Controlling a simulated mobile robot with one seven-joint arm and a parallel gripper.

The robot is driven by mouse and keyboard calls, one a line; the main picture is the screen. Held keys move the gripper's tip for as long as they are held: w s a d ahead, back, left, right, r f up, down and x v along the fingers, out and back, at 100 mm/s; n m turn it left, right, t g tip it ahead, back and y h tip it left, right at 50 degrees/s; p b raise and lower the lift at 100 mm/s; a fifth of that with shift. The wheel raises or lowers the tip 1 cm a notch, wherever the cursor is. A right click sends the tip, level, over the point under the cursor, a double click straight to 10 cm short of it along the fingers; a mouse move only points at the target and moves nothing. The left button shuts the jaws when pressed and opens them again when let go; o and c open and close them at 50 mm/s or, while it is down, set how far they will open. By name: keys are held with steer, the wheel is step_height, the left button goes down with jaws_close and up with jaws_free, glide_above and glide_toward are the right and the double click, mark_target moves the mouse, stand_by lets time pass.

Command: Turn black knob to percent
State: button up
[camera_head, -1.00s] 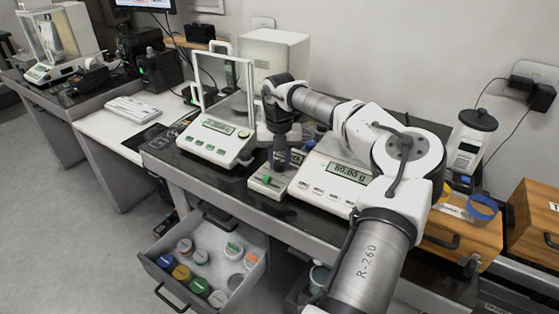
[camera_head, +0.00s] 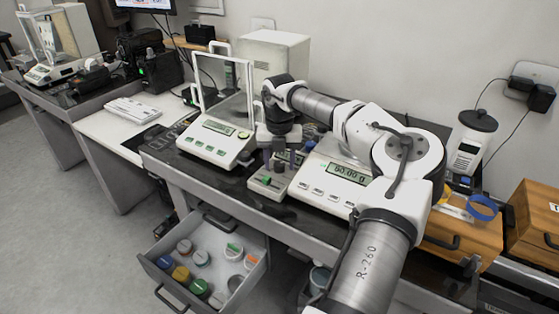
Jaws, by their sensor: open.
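My gripper (camera_head: 275,157) points down over a small pale instrument box (camera_head: 272,186) between the two balances on the dark bench. Its dark fingers are apart, and I see nothing held between them. A green slider or switch (camera_head: 265,181) shows on the front of the box. The black knob cannot be made out; the fingers cover the rear part of the box. I cannot tell whether the fingers touch the knob. The percent mark is too small to read.
A balance with a glass draft shield (camera_head: 212,142) stands close on the left. A second balance (camera_head: 322,192) with a lit display stands close on the right, partly behind my arm. Below, an open drawer (camera_head: 207,262) holds several lidded jars.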

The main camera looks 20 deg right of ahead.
mark_target(279, 164)
steer(key=shift+r, duration=0.1)
step_height(279, 164, up, 14)
steer(key=b, duration=0.1)
steer(key=shift+f, duration=0.2)
stand_by(0.5)
